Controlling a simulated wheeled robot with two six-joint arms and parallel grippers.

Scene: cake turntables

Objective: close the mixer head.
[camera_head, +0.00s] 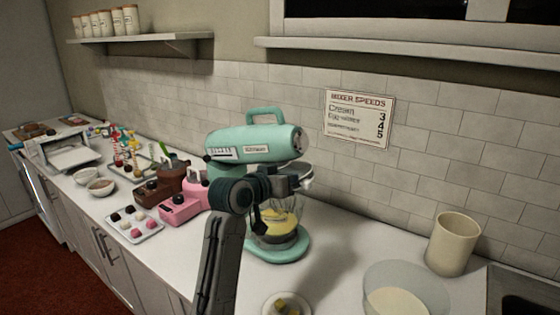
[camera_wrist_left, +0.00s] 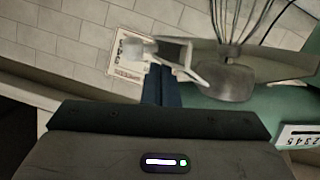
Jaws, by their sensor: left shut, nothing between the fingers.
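The teal mixer (camera_head: 252,145) stands on the white counter, its handle on top. Its head spans above a clear bowl (camera_head: 278,232) with yellow contents. The head looks slightly raised at its right end, but the exact tilt is hard to tell. My left gripper (camera_head: 264,190) is in front of the mixer, below the head and above the bowl, hiding part of the stand. In the left wrist view the fingers (camera_wrist_left: 159,84) are shut and empty, close beside the grey metal parts under the head. The wire whisk (camera_wrist_left: 238,25) shows there too. Contact cannot be told.
A cream canister (camera_head: 453,244), a clear bowl (camera_head: 408,288) and a small plate (camera_head: 287,304) are to the right and front. A speed sign (camera_head: 359,117) hangs on the tiled wall.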

